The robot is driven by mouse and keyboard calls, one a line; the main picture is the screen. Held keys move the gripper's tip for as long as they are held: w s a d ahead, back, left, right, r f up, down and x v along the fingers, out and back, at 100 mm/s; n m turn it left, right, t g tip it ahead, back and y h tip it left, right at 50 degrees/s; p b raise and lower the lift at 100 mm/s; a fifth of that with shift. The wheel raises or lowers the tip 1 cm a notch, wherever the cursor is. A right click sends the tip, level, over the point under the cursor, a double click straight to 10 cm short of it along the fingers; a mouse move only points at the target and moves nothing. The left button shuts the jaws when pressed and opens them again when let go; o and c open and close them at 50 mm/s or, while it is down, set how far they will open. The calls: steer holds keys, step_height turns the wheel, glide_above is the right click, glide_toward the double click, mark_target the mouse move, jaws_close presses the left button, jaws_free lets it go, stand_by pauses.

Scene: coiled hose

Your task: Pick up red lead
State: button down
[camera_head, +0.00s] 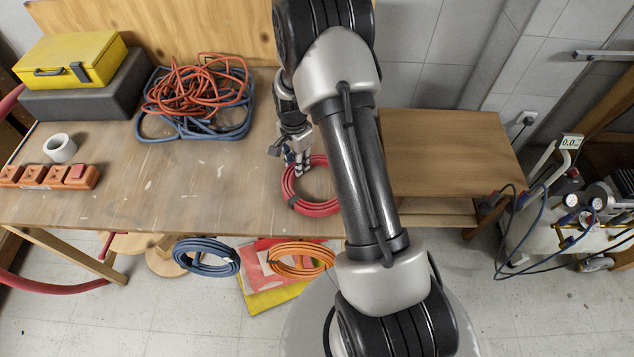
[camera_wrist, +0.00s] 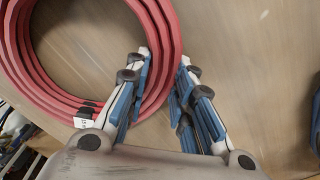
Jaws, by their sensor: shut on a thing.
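The red lead (camera_head: 318,209) is a coiled ring lying on the wooden workbench, partly hidden behind my arm. My gripper (camera_head: 297,166) reaches down to the coil's upper left side. In the wrist view the red lead (camera_wrist: 15,60) fills the upper left, with a small white tag and dark tie at its lower part. There my gripper (camera_wrist: 164,58) has its blue-padded fingers on either side of the coil's right side, shut on the red strands. The coil looks flat, at or near the bench top; any gap beneath it is hard to tell.
Tangled orange and blue cords (camera_head: 200,95) lie behind left on the bench. A white tape roll (camera_head: 60,148), orange power strip (camera_head: 48,177) and yellow case (camera_head: 70,60) are farther left. Blue (camera_head: 207,256) and orange (camera_head: 300,259) coils show below the front edge. The bench middle is clear.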

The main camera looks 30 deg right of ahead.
stand_by(0.3)
step_height(320, 180, up, 20)
steer(key=p, duration=0.5)
steer(key=shift+p, duration=0.35)
steer(key=shift+a, duration=0.1)
stand_by(0.4)
steer(key=s+a+f+n, duration=0.1)
steer(key=s+a+n, duration=0.2)
steer(key=a+n, duration=0.3)
steer(key=s+a+f+n, duration=0.1)
steer(key=s+a+n, duration=0.2)
steer(key=a+n, duration=0.3)
steer(key=n, duration=0.3)
steer(key=shift+s+a+f+n, duration=0.15)
steer(key=shift+s+a+n, duration=0.2)
steer(key=shift+a+n, duration=0.05)
